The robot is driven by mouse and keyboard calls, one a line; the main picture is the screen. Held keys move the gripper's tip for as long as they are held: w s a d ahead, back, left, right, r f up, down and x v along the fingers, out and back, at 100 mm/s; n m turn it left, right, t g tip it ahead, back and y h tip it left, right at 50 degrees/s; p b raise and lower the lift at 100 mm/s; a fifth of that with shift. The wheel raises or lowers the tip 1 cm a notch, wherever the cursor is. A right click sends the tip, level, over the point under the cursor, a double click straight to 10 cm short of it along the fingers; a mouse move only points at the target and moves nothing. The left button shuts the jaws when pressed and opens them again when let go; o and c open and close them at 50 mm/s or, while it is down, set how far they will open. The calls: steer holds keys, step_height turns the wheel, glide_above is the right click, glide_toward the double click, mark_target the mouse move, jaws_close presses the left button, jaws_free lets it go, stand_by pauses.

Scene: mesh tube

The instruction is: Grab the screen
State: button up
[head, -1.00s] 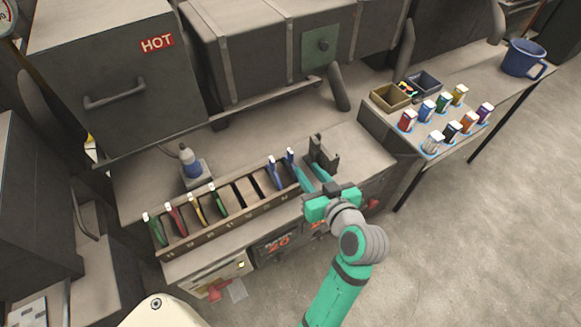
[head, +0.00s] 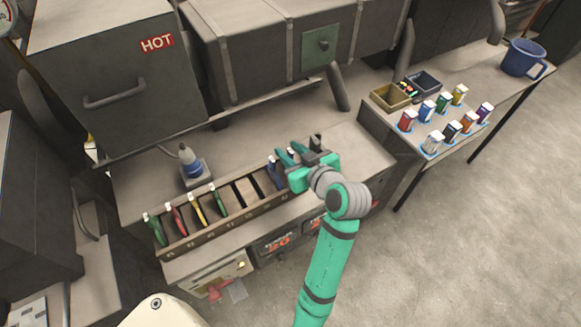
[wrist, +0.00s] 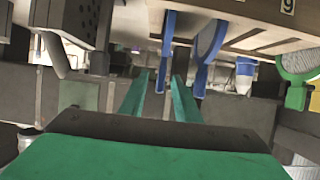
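Colored screens stand upright in the slots of a long brown rack (head: 236,222). Green, red and yellow ones fill the left end. A blue screen (head: 275,172) stands near the right end, beside my gripper (head: 288,158). In the wrist view, my gripper (wrist: 160,92) has its two green fingers apart. A narrow blue screen (wrist: 165,50) shows between the fingertips, seen edge-on; I cannot tell whether they touch it. Another blue screen (wrist: 207,45) with a mesh face stands just right of the fingers, and a green screen (wrist: 296,62) shows at the far right.
A dark holder (head: 316,143) stands behind my gripper. The right table holds several colored containers (head: 452,130), small boxes (head: 391,97) and a blue mug (head: 523,58). Large grey machines stand behind the bench.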

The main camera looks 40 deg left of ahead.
steer(key=shift+x, duration=1.7)
steer(key=shift+r, duration=0.1)
jaws_close()
